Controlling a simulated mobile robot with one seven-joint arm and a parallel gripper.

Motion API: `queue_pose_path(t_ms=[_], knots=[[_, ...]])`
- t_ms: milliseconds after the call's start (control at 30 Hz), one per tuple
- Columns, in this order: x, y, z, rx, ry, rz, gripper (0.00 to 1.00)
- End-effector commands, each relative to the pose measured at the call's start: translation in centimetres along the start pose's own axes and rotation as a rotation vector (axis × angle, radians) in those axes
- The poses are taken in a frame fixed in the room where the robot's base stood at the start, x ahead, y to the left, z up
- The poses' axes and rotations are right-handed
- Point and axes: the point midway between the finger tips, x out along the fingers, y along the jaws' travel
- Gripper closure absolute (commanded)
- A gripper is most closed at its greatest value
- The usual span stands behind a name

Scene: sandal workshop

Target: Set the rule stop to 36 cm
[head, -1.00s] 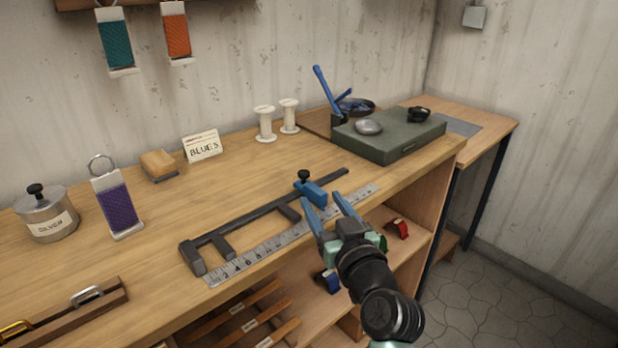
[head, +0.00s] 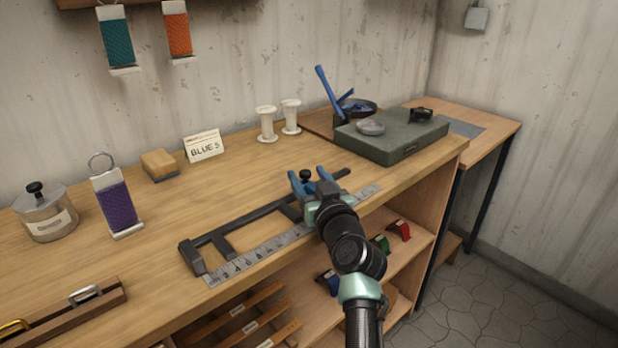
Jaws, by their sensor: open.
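The steel rule (head: 252,256) lies along the bench front with numbered marks, the low numbers at its left end. A dark rail (head: 255,217) runs behind it, with a fixed block at the left. The rule stop, a blue slider with a black knob (head: 306,175), sits on the rail toward its right part. My gripper (head: 309,177) is at the stop, its blue fingers on either side of the knob, open. My wrist hides most of the stop's body and the rule beside it. I cannot tell whether the fingers touch the stop, nor read its setting.
A green case (head: 392,139) with a grey dish stands at the back right. White spools (head: 267,124), a BLUES card (head: 203,146), a purple swatch (head: 115,205) and a lidded tin (head: 46,213) stand along the back and left. Red and green items lie on the shelf below.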

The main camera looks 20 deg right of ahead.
Motion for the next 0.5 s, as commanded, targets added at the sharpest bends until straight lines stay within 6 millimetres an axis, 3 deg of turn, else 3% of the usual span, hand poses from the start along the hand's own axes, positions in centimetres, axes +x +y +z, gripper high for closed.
queue_pose_path(t_ms=[67, 367, 500], knots=[[-0.01, 0.00, 0.00, 0.000, 0.000, 0.000, 0.46], [-0.03, 0.00, 0.00, 0.000, 0.000, 0.000, 1.00], [-0.04, 0.01, 0.00, 0.000, 0.000, 0.000, 1.00]])
